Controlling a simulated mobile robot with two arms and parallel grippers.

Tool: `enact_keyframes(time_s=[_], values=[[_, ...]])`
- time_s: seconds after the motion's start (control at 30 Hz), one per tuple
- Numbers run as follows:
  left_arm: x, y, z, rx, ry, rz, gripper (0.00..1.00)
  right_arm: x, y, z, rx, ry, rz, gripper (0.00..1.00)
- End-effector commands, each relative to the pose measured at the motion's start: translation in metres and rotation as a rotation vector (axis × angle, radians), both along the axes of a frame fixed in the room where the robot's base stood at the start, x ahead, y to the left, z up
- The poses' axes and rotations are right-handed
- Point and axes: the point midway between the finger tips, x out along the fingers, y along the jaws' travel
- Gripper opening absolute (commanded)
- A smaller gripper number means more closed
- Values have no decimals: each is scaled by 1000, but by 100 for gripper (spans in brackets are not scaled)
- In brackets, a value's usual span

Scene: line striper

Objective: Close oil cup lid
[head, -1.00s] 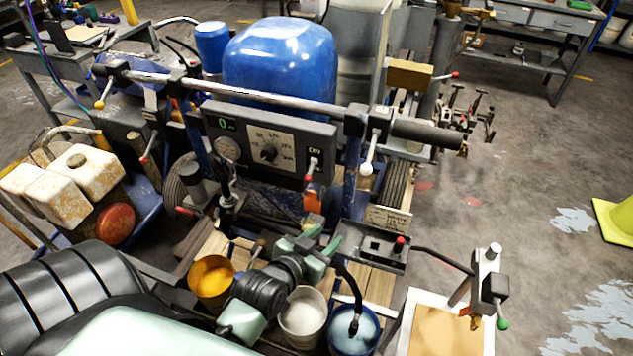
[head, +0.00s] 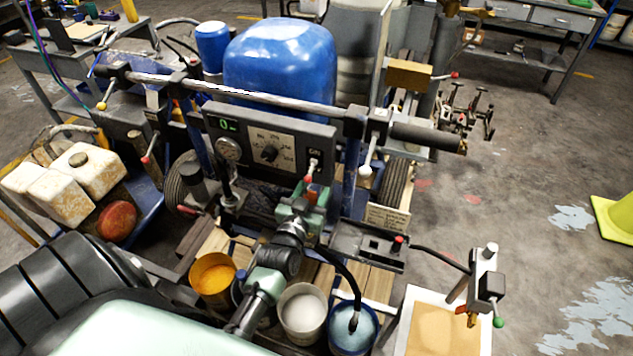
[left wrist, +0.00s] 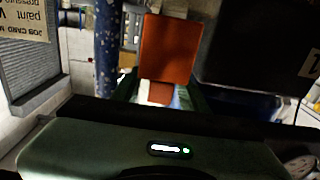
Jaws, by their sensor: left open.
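The oil cup lid looks to be the orange-red flap (left wrist: 168,48) in the left wrist view, standing up ahead of my left gripper. A smaller orange-red part (left wrist: 160,92) shows below it, and the cup itself is mostly hidden. In the head view a bit of the orange flap (head: 323,197) shows below the control panel, partly covered by my green left gripper (head: 306,204). My left gripper is open, with its fingers close around the flap's lower area. Whether they touch it cannot be told. My right gripper is not in view.
The grey control panel (head: 268,145) with a gauge and knob is just behind the gripper. A steel handlebar (head: 270,98) crosses above. Paint buckets, one with orange paint (head: 212,275) and one white (head: 303,310), stand below the arm.

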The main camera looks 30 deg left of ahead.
Motion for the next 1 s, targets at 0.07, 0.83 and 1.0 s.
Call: enact_keyframes(time_s=[0.07, 0.83, 1.0], values=[[3, 1, 0, 0, 0, 0, 44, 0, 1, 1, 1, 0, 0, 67], [3, 1, 0, 0, 0, 0, 0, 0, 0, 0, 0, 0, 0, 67], [3, 1, 0, 0, 0, 0, 0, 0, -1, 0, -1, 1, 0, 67]])
